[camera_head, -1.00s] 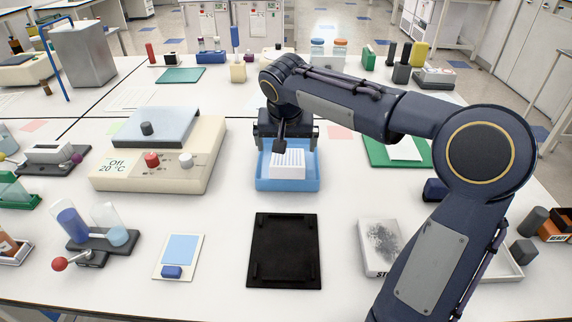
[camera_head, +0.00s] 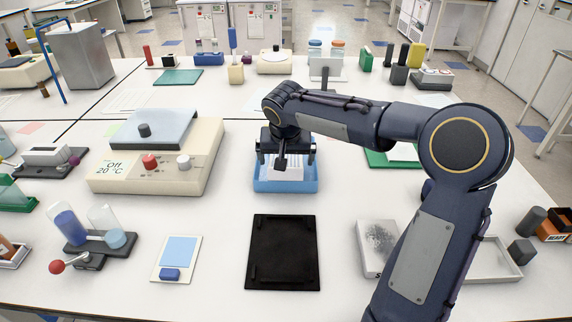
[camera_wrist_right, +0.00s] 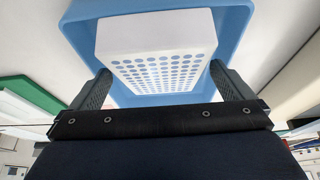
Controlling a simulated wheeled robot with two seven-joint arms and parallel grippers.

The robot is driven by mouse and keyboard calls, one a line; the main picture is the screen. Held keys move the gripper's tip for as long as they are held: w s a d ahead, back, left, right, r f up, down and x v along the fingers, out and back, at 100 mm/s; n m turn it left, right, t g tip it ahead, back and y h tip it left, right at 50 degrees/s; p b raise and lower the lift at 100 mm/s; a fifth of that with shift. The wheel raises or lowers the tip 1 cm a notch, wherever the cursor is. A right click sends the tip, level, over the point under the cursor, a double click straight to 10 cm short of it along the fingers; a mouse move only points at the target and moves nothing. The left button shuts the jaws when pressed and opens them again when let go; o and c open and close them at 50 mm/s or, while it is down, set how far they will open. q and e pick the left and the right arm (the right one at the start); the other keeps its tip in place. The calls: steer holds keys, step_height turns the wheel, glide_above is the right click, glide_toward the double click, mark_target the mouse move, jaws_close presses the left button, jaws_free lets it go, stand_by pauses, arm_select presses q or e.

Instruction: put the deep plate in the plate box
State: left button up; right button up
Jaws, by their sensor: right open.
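The white deep plate (camera_wrist_right: 160,65), with its grid of round wells, sits inside the blue plate box (camera_wrist_right: 244,20). In the head view the blue box (camera_head: 285,186) stands on the bench just behind the black mat, with the plate (camera_head: 291,172) partly hidden by my right gripper. My right gripper (camera_wrist_right: 165,85) is open, with one finger on each side of the plate's near part. It also shows in the head view (camera_head: 286,160), pointing down over the box. Whether the fingers touch the plate cannot be told. My left gripper is not in view.
A black mat (camera_head: 283,250) lies in front of the box. A cream hotplate device (camera_head: 160,155) stands to the left. A white box with a grey patch (camera_head: 378,246) lies to the right, near my arm. Bare bench lies between the hotplate and the blue box.

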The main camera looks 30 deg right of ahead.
steer(key=shift+f, duration=0.2)
stand_by(0.3)
steer(key=c, duration=1.1)
steer(key=shift+r, duration=0.1)
